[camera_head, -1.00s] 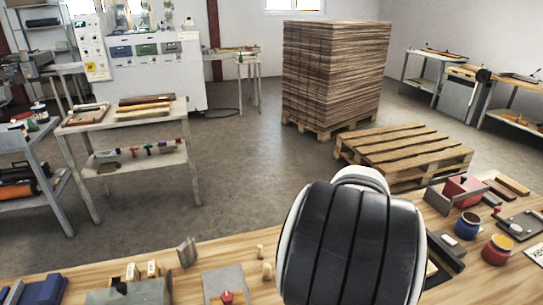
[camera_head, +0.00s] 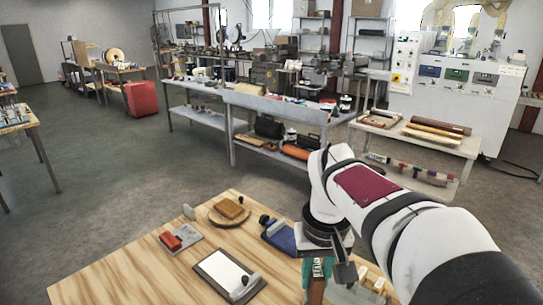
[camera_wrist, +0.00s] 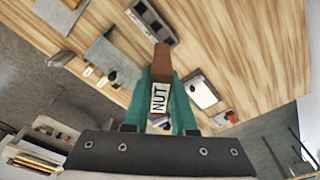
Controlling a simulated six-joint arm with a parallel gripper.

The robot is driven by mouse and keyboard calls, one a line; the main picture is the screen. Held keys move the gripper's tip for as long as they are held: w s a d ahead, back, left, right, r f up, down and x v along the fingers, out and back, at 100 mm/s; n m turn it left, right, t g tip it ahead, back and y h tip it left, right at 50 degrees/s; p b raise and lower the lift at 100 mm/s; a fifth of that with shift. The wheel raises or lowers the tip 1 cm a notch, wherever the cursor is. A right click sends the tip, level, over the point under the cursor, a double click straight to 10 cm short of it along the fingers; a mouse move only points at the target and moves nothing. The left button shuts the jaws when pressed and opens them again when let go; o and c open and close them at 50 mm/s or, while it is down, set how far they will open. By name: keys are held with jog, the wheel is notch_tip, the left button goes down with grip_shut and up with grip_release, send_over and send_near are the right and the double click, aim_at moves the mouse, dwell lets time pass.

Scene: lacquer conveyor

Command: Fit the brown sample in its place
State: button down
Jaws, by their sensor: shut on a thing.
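The brown sample (camera_wrist: 162,62), a narrow strip with a white label reading "NUT", is held between the teal fingers of my gripper (camera_wrist: 161,100) in the wrist view. The sample extends beyond the fingertips, above the table. In the head view my gripper (camera_head: 317,268) is at the table's right side, with the brown sample (camera_head: 316,291) pointing down below it. A dark holder with recesses (camera_wrist: 152,20) lies at the top of the wrist view, apart from the sample. I cannot tell whether it is the sample's place.
A grey block (camera_wrist: 110,62) stands near small pale labelled pieces (camera_wrist: 88,72). In the head view, a red device on a grey plate (camera_head: 180,238), a white-sheeted board (camera_head: 228,275), a round wooden board (camera_head: 222,218) and a blue device (camera_head: 279,236) occupy the table. Its front left is bare.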

jog(key=w+d+f+m, duration=0.3)
jog(key=w+d+f, duration=0.2)
jog(key=w, duration=0.5)
jog(key=w+d+f+m, duration=0.35)
jog(key=w+d, duration=0.25)
jog(key=w, duration=0.4)
jog(key=d+f, duration=0.1)
jog(key=f, duration=0.4)
jog(key=w+d+f+m, duration=0.1)
jog(key=f, duration=0.5)
jog(key=w+d+f+m+h, duration=0.1)
jog(key=f, duration=0.4)
jog(key=shift+d+f, duration=0.15)
jog(key=shift+d, duration=0.2)
jog(key=shift+f, duration=0.1)
jog(key=shift+f, duration=0.2)
